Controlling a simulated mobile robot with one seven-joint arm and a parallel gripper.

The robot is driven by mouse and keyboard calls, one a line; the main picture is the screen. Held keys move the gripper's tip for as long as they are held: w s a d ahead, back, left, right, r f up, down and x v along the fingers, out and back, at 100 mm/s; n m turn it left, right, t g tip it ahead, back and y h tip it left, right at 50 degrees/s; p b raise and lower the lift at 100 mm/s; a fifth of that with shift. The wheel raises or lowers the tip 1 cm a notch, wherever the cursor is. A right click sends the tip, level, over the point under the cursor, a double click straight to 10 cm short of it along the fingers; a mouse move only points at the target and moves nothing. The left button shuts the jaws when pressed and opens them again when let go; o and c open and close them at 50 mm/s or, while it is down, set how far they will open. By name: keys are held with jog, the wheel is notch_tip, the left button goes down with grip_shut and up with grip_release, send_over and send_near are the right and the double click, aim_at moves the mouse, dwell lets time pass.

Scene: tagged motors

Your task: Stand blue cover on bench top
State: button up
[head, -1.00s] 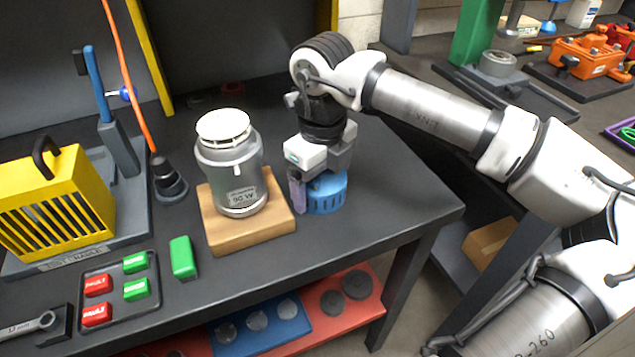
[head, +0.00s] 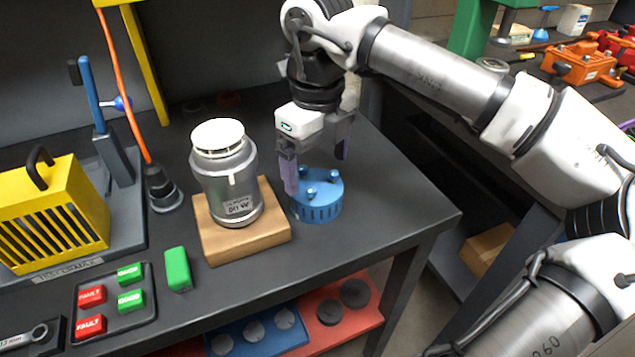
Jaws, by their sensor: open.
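The blue cover (head: 318,203) stands on the dark bench top (head: 362,252), to the right of the wooden block. It is a short round cap with slots around its side and several small pegs on its top. My gripper (head: 317,172) is open above it, with its purple-padded fingers apart. The left finger hangs close by the cover's left rim; I cannot tell if it touches. The right finger is above and behind the cover, clear of it.
A silver motor (head: 226,184) with a white top stands on the wooden block (head: 244,238). A green tag (head: 177,269) lies by a tray of red and green tags (head: 113,316). A yellow cage (head: 50,212) is at left. The bench's right end is clear.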

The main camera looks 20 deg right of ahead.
aim_at(318, 187)
jog(key=shift+r, duration=2.75)
